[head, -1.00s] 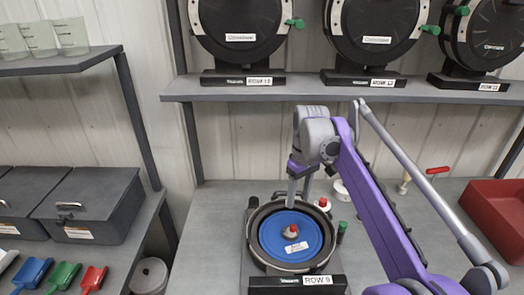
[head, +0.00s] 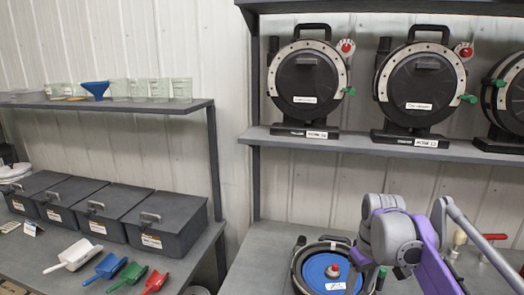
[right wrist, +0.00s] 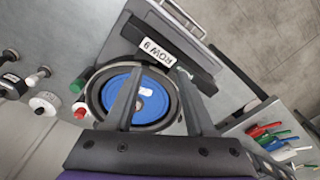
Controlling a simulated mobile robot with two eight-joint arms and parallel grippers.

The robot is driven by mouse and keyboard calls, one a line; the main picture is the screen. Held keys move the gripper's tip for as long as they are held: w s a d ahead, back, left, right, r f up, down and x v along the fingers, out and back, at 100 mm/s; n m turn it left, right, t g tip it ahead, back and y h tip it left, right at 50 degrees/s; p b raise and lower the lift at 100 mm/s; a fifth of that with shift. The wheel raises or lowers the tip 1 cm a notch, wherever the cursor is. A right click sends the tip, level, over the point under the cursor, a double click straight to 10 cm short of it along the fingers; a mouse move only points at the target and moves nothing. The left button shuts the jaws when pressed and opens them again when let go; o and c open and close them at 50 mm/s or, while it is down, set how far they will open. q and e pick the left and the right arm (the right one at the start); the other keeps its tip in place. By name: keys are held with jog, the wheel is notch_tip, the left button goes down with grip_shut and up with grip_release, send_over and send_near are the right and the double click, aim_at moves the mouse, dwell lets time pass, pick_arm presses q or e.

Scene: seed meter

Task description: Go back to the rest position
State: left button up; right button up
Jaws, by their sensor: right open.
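My right arm comes in from the lower right in the head view, and its wrist (head: 392,232) is beside the opened seed meter. The jaws are hidden there. In the right wrist view my right gripper (right wrist: 160,72) is open, with nothing seen between its fingers. Beyond them lies the round black seed meter (right wrist: 98,92) with a blue disc (right wrist: 152,82) and a ROW 9 label (right wrist: 158,51). In the head view the meter's blue disc (head: 318,268) is at the bottom edge, partly cut off. My left gripper is not in view.
Closed black meters (head: 306,84) stand on the upper shelf (head: 350,143). Left are grey lidded bins (head: 165,222), coloured scoops (head: 110,266), and clear beakers with a blue funnel (head: 96,88) on a shelf. A red-handled tool (head: 494,237) is on the bench at right.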

jog(key=s+a+f+m+t, duration=0.1)
jog(key=s+a+f+t, duration=0.1)
jog(key=s+f, duration=0.5)
jog(key=s+a+f+m+t, duration=0.2)
jog(key=s+f, duration=0.6)
jog(key=s, duration=0.5)
jog(key=shift+a+f+t, duration=0.3)
jog(key=shift+a+t, duration=0.2)
jog(key=shift+a, duration=0.3)
